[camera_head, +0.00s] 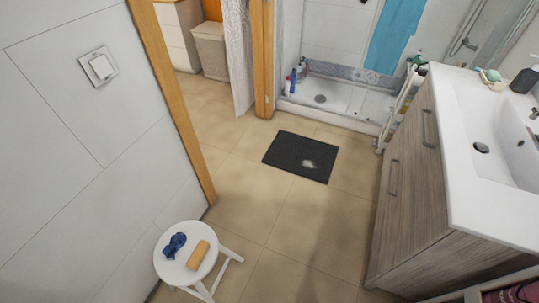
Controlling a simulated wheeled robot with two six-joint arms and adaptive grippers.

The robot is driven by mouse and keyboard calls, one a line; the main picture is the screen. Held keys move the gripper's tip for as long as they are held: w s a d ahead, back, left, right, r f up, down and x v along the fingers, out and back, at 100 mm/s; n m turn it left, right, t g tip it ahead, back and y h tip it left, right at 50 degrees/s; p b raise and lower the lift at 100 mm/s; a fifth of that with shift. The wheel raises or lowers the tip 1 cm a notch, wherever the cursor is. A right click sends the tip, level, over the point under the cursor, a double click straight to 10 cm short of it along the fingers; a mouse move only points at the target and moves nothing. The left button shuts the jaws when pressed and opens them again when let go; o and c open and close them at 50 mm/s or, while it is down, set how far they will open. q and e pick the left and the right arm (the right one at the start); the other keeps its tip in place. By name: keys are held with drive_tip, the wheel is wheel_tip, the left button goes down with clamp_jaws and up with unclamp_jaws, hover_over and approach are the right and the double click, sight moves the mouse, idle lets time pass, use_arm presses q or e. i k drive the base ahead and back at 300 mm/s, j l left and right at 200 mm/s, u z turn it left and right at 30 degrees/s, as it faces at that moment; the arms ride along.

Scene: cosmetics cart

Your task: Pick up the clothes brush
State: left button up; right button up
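A tan-orange oblong block (198,255) lies on a round white stool (162,245) at the lower left. It may be the clothes brush, but I see no bristles, so I cannot tell. A dark blue bunched item (175,245) lies beside it on the stool. A white slim cart (394,112) stands beside the vanity, near the shower, with small items on it too small to make out. Neither of my grippers is in view.
A wood-fronted vanity (408,185) with a white sink top fills the right side. A dark mat (290,153) lies on the tiled floor. A doorway with a wooden frame (175,105) is at the left. The floor between stool and vanity is clear.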

sight(199, 254)
drive_tip(key=k+j+u, duration=0.1)
drive_tip(key=j+u, duration=0.6)
drive_tip(key=k+l, duration=0.05)
drive_tip(key=l, duration=0.05)
